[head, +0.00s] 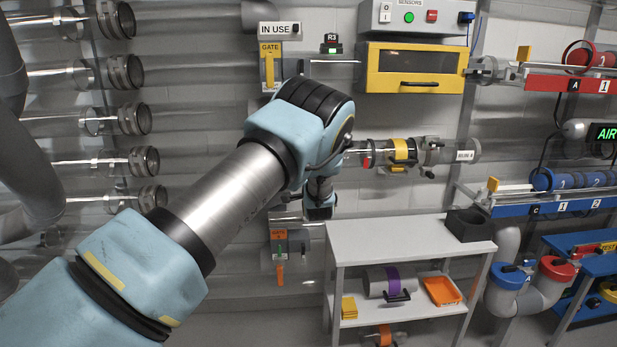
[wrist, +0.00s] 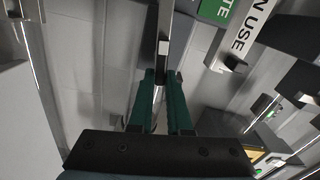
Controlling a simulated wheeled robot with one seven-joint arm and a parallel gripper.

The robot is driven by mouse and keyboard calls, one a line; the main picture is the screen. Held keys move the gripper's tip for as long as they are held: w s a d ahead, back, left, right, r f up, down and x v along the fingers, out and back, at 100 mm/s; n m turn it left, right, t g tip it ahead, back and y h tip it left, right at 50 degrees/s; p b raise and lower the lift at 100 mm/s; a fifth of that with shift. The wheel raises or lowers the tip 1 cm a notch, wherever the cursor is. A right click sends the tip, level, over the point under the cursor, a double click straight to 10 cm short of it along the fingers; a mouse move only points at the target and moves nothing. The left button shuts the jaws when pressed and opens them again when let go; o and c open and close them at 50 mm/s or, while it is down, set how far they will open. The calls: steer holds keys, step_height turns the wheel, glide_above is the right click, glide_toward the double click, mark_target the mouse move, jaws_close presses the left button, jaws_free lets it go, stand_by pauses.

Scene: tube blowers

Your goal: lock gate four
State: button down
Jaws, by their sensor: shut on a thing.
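In the wrist view, the two teal fingers of my gripper (wrist: 160,105) are closed around a slim grey metal bar (wrist: 164,40) that runs up the picture. A green plate (wrist: 220,10) with letters ending in "TE" and a white "IN USE" sign (wrist: 242,38) are to its right, apart from the fingers. In the head view my arm hides the fingertips. A yellow "GATE" plate (head: 270,50) with a yellow lever is above left of my wrist. A lower gate box (head: 279,246) with an orange handle (head: 280,275) is below it. I cannot read which gate is four.
Clear tubes with grey collars (head: 128,72) line the left wall. A yellow-framed cabinet (head: 413,68) and a clear tube with a yellow clamp (head: 400,151) are to the right. A grey shelf table (head: 400,238) stands below, with a dark bin (head: 469,226) on top.

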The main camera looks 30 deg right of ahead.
steer(key=shift+f+m+b, duration=0.2)
steer(key=shift+m+b, duration=0.15)
steer(key=shift+m, duration=0.55)
steer(key=c, duration=0.9)
jaws_free()
steer(key=shift+o, duration=0.2)
steer(key=b+v, duration=0.2)
steer(key=v, duration=0.8)
steer(key=shift+s, duration=0.35)
steer(key=shift+a, duration=0.15)
